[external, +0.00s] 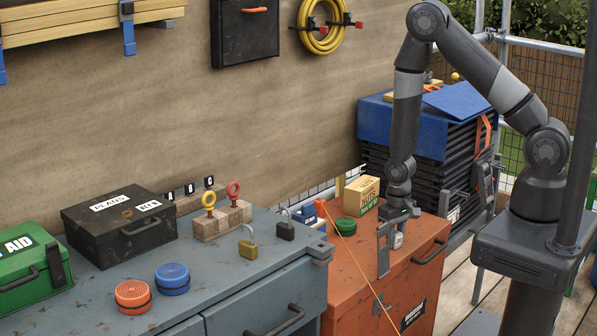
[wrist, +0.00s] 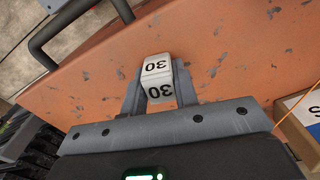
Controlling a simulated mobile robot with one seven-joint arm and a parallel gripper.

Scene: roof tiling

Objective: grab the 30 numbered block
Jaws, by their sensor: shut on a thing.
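The block numbered 30 (wrist: 158,76) is white with black digits on two visible faces. In the wrist view it sits between the two fingers of my gripper (wrist: 156,82), which is shut on it. The external view shows my gripper (external: 391,240) pointing down over the right part of the orange chest, with the pale block (external: 398,240) at its fingers. I cannot tell whether the block touches the chest top.
The orange chest (external: 345,271) also carries a green round tin (external: 345,226), a cardboard box (external: 361,195) and a blue item (external: 310,217). An orange string (external: 358,268) runs across its front.

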